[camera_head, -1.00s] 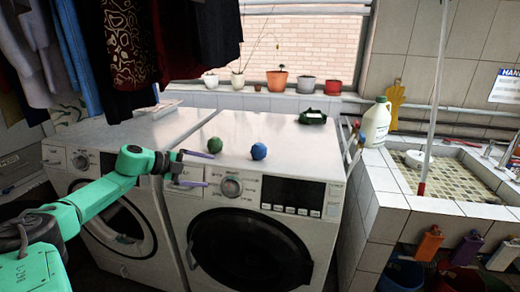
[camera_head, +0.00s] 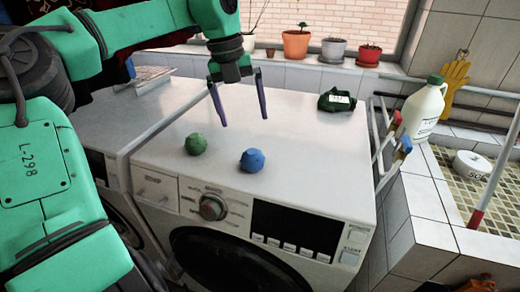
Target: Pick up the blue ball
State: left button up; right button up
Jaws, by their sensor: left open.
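The blue ball (camera_head: 252,160) rests on the white top of the right-hand washing machine (camera_head: 300,130), near its front edge. A green ball (camera_head: 195,144) lies to its left, apart from it. My left gripper (camera_head: 244,120) points down above and behind the blue ball in the picture. Its two purple fingers are spread, with nothing between them. My right gripper is not in view.
A dark green object (camera_head: 337,100) lies at the back right of the machine top. A white bottle (camera_head: 422,108) stands on the tiled ledge to the right. Potted plants (camera_head: 296,44) line the sill behind. The machine top between is clear.

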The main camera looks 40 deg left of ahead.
pick_arm(q)
jog(key=p, duration=0.1)
send_over(250, 152)
jog(key=s, duration=0.2)
notch_tip(250, 152, down, 6)
jog(key=shift+w+r, duration=0.15)
jog(key=shift+r, duration=0.05)
jog(key=f, duration=0.2)
jog(key=w+f+p, duration=0.1)
jog(key=f, duration=0.1)
jog(key=f+p, duration=0.1)
jog(key=f, duration=0.1)
jog(key=shift+w+d+f, duration=0.1)
jog(key=shift+w+f, duration=0.2)
jog(key=shift+w, duration=0.05)
jog(key=shift+f, duration=0.15)
jog(key=c, duration=1.3)
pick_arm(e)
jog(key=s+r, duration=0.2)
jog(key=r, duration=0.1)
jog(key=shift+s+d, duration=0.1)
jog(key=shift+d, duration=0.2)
